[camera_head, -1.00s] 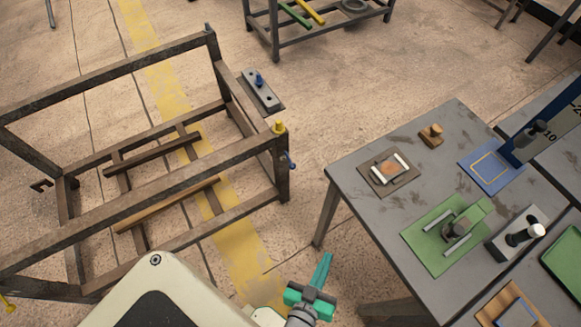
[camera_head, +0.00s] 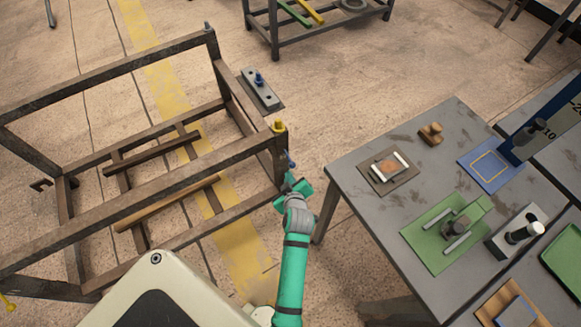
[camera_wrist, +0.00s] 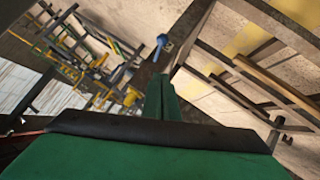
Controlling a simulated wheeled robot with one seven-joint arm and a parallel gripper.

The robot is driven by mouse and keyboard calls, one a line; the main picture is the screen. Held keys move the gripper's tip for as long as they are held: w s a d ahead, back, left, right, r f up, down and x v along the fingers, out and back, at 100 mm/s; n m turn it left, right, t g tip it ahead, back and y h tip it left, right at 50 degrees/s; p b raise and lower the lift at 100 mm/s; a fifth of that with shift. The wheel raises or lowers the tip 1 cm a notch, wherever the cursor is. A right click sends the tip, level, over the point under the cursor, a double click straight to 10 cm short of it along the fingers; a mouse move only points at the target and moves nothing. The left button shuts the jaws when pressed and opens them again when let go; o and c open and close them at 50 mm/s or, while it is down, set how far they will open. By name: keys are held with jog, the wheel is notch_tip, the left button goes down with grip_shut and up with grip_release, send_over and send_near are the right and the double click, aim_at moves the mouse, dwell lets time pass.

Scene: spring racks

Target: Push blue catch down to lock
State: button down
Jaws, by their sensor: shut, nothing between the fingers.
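The blue catch (camera_head: 291,163) sits on the outer side of the dark metal rack's near right corner post, below a yellow knob (camera_head: 279,126). In the wrist view the blue catch (camera_wrist: 161,41) stands beyond my fingertips, with its rounded end up. My gripper (camera_head: 291,180) is shut and empty, close to the post and just below the catch in the head view. In the wrist view my gripper's green fingers (camera_wrist: 161,82) are together and point at the catch, with a visible gap. My wrist partly hides the lower post in the head view.
The rack's brown metal frame (camera_head: 140,184) fills the left. A grey plate with another blue knob (camera_head: 259,79) lies behind the corner. A grey worktable (camera_head: 365,210) with several fixtures stands close on the right. A narrow strip of floor separates rack and table.

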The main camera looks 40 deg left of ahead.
aim_at(291, 167)
jog(key=shift+d+f+x, duration=0.35)
jog(key=shift+x, duration=1.7)
jog(key=shift+d+f+x, duration=0.35)
jog(key=shift+d+x, duration=0.05)
jog(key=shift+x, duration=1.7)
jog(key=shift+d+f+x, duration=0.35)
jog(key=shift+f+x, duration=0.05)
jog(key=shift+x, duration=1.65)
jog(key=shift+w, duration=0.1)
jog(key=shift+f, duration=0.15)
notch_tip(291, 167, down, 2)
jog(key=shift+a+f, duration=0.15)
jog(key=shift+f, duration=0.1)
